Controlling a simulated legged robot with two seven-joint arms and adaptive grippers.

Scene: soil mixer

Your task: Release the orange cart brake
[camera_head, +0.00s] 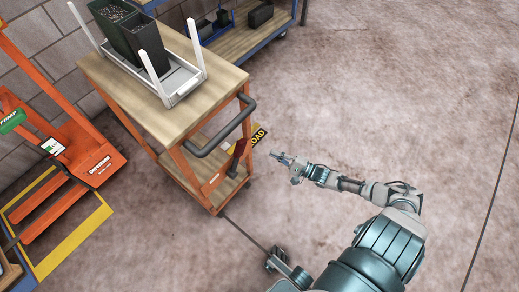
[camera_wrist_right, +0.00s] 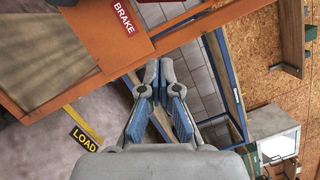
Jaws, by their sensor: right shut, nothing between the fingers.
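The orange cart (camera_head: 165,95) with a wooden top stands left of centre in the head view, its dark push handle (camera_head: 225,135) facing my right arm. A dark red lever-like part (camera_head: 238,153) shows below the handle; its exact position is hard to tell. In the right wrist view a red BRAKE label (camera_wrist_right: 123,18) sits on an orange panel of the cart (camera_wrist_right: 165,40). My right gripper (camera_head: 277,155) is shut and empty, right of the cart and apart from the red part; its fingertips (camera_wrist_right: 160,70) show below the label. What seems my left gripper (camera_head: 275,257) shows small at the bottom, its fingers unclear.
The cart carries a white tray (camera_head: 182,88) with dark bins (camera_head: 135,40). An orange pallet jack (camera_head: 95,160) stands at left beside a yellow floor frame (camera_head: 75,245). A yellow and black LOAD sign (camera_head: 258,137) lies by the cart. The floor at right is clear.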

